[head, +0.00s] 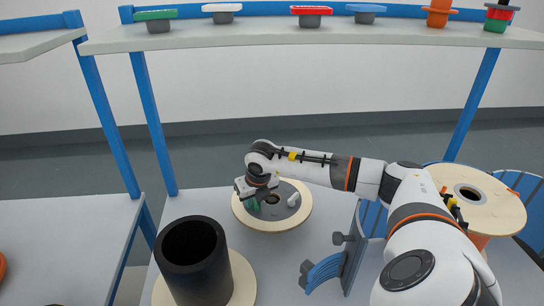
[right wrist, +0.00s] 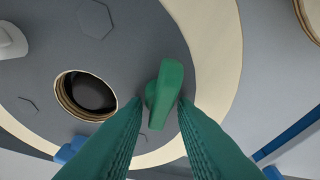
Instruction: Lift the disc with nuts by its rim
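The disc with nuts (head: 240,213) lies flat on the table, a pale wooden disc with a grey middle and a round central hole. A green nut (head: 252,204) and a white nut (head: 293,199) sit on its grey part. My right gripper (head: 256,192) is over the disc's left part, at the green nut. In the right wrist view its green fingers (right wrist: 160,101) stand apart on both sides of the green nut (right wrist: 165,92); a small gap shows at the left finger. The wooden rim (right wrist: 226,50) lies beyond the fingers. My left gripper is not in view.
A black open cylinder (head: 192,240) on a wooden disc (head: 243,280) stands at the front left. A blue curved bracket (head: 325,270) and a wooden-topped spool (head: 490,210) are to the right. A shelf (head: 300,33) with coloured parts runs above the table.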

